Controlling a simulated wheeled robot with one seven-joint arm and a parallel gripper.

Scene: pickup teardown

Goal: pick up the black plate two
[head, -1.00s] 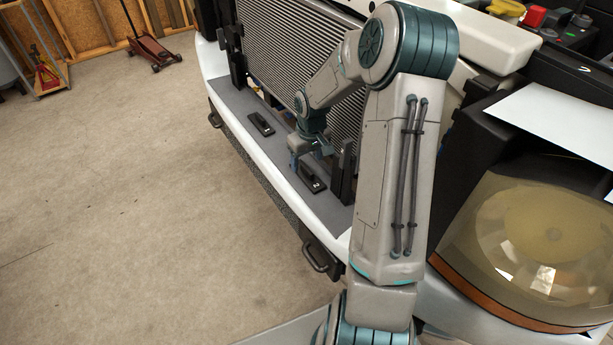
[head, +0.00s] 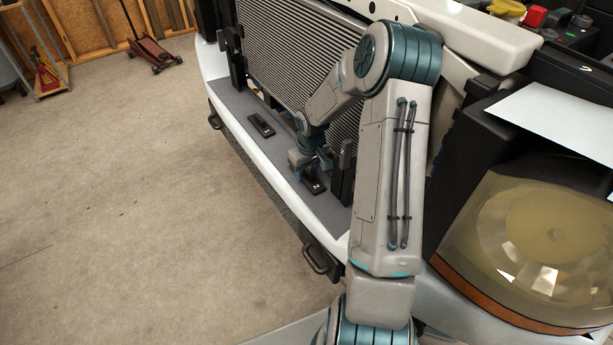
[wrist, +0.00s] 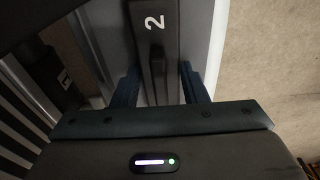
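The black plate two (wrist: 155,50) is a dark oblong plate with a white "2" and a raised bar along its middle. In the head view, black plate two (head: 314,186) lies on the grey strip of the front bumper, partly covered by my gripper. My gripper (wrist: 163,86) is open in the wrist view, with one blue finger on each side of the plate's near part. A narrow gap seems to show beside the bar; contact with the plate cannot be told. My gripper (head: 312,172) is low over the plate in the head view.
A similar black plate (head: 262,125) lies farther along the grey strip (head: 235,103). The ribbed radiator (head: 290,50) stands close behind, and a black upright post (head: 341,172) is just right of my gripper. Open floor (head: 130,200) lies left of the bumper.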

